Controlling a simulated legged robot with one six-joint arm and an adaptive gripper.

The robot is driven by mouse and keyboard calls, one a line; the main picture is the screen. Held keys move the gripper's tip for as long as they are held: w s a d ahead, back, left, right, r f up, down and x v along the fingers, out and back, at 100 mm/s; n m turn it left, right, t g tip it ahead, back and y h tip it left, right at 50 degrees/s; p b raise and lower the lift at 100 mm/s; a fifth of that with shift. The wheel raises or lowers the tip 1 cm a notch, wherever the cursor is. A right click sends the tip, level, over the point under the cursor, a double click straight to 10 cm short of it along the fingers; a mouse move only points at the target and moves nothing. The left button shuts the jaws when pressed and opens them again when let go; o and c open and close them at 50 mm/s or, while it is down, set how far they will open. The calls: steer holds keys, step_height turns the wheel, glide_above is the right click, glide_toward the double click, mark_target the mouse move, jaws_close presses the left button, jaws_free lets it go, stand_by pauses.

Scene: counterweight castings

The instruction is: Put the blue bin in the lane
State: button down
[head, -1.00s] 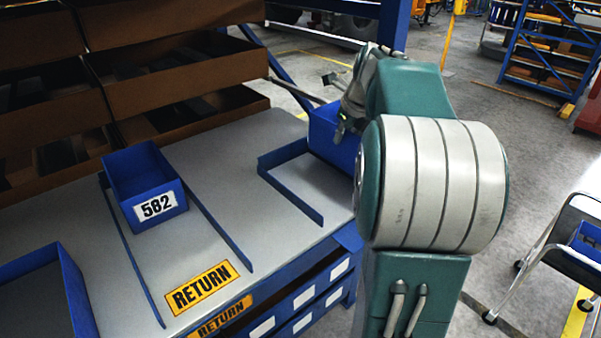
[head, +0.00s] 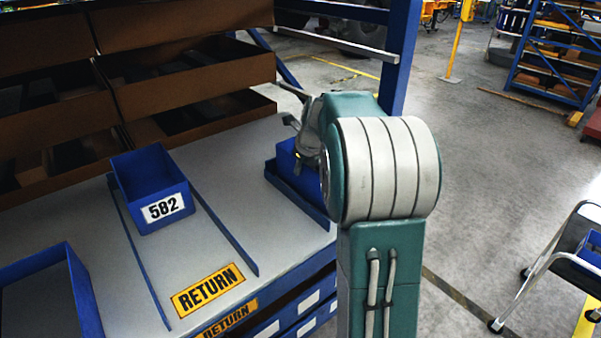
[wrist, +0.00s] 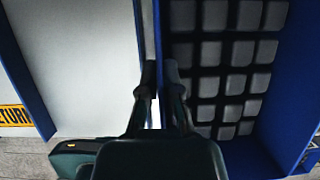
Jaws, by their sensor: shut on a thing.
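In the wrist view the fingers (wrist: 160,82) pinch the wall of the bin (wrist: 294,95), which holds several grey blocks. The bin is over or within a low blue-railed frame (head: 300,197); I cannot tell whether it touches the table. A lane with two blue rails (head: 222,235) and a RETURN label (head: 207,290) lies to the left.
Another blue bin labelled 582 (head: 150,185) stands in the RETURN lane. A larger blue-walled tray (head: 85,295) is at the front left. Brown shelf boxes (head: 190,75) line the back. Grey tabletop (head: 235,175) is bare between the lane and the frame.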

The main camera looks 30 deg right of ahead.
steer(key=shift+f, duration=0.65)
steer(key=c, duration=0.8)
jaws_free()
